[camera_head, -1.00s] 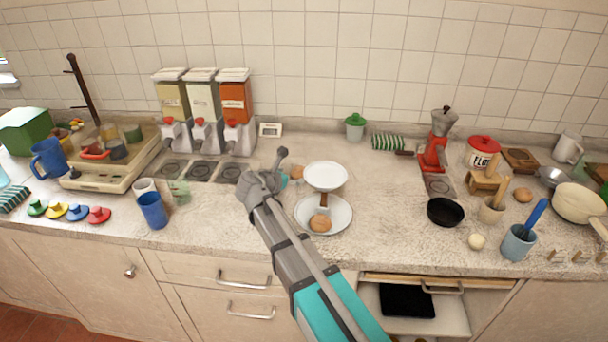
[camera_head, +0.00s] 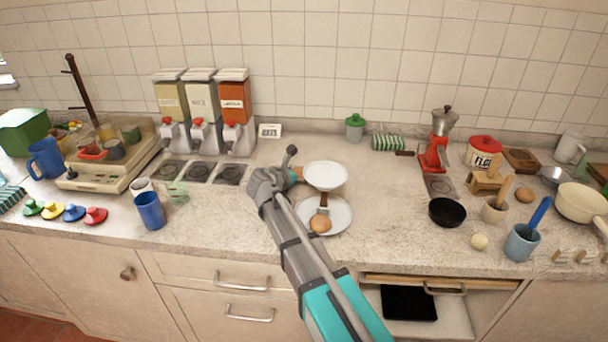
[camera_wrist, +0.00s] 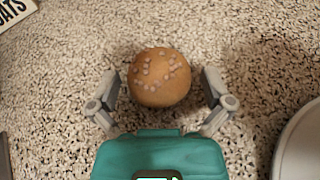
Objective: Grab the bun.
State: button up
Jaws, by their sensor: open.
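The bun (camera_wrist: 159,77) is round, golden brown and dotted with pale seeds. It sits on the speckled counter in the wrist view. My gripper (camera_wrist: 160,88) is open, with one finger on each side of the bun and a gap on both sides. In the head view, a small brown part of the bun (camera_head: 298,174) shows just right of my gripper (camera_head: 275,185), which hides the rest.
A white bowl (camera_head: 326,175) and a white plate (camera_head: 340,222) holding a round brown item (camera_head: 320,225) stand close on the right. A blue cup (camera_head: 150,211) is on the left. Dispensers (camera_head: 202,110) stand behind.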

aim_at(299, 170)
jog(key=c, duration=1)
jog(key=shift+r, duration=0.15)
notch_tip(299, 170, up, 10)
jog(key=p, duration=1)
